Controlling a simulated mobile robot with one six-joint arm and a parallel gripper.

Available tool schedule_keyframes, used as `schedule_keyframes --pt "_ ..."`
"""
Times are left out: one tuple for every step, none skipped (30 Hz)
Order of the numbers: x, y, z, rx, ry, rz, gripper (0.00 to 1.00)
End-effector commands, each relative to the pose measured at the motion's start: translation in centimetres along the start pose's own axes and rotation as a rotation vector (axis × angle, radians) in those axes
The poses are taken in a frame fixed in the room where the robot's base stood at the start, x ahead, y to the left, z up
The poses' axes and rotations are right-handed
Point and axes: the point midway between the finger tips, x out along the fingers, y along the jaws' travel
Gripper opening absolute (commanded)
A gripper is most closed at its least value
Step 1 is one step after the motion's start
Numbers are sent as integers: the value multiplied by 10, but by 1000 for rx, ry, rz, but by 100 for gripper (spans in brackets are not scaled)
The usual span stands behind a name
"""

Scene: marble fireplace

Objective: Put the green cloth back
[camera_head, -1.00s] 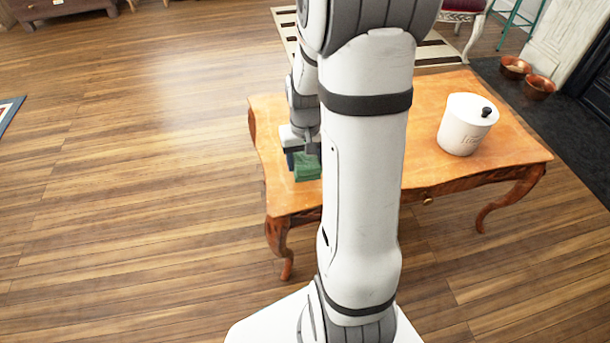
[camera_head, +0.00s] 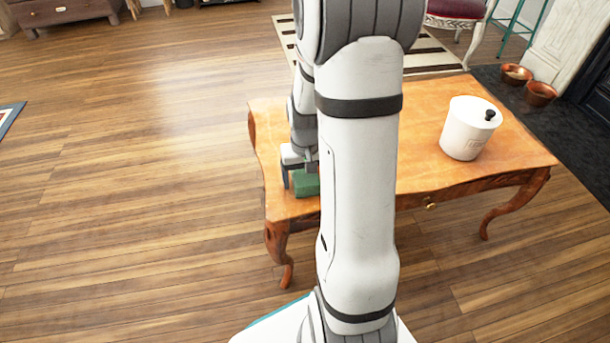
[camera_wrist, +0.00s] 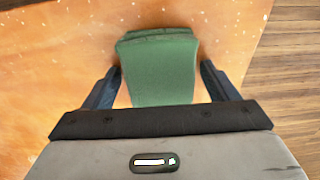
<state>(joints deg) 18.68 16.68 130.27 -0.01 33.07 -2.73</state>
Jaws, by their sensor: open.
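The green cloth (camera_head: 306,185) lies folded on the wooden table (camera_head: 432,150), near its left front edge. In the wrist view the cloth (camera_wrist: 160,68) lies between the two dark fingers of my gripper (camera_wrist: 160,82). The fingers are open, with a narrow gap showing on either side of the cloth. In the head view my gripper (camera_head: 302,178) is down at the cloth, and my arm hides part of both the cloth and the table.
A white lidded canister (camera_head: 467,130) stands on the right part of the table. Two copper-coloured bowls (camera_head: 528,84) sit on the dark floor at the right. A striped rug (camera_head: 430,52) lies behind the table.

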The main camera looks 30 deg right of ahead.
Motion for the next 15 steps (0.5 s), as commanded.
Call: schedule_keyframes --pt "0 0 0 0 0 0 80" --pt "0 0 0 0 0 0 80" --pt "0 0 0 0 0 0 80" --pt "0 0 0 0 0 0 80" --pt "0 0 0 0 0 0 80" --pt "-1 0 0 1 0 0 80" --pt "-3 0 0 1 1 0 80" --pt "-5 0 0 1 1 0 80" --pt "-9 0 0 1 2 0 80" --pt "-13 0 -1 1 3 0 80" --pt "-18 0 -1 1 4 0 80" --pt "-26 0 -1 1 4 0 80" --pt "-32 0 -1 1 4 0 80" --pt "-39 0 -1 1 5 0 80" --pt "-48 0 -1 1 4 0 80"
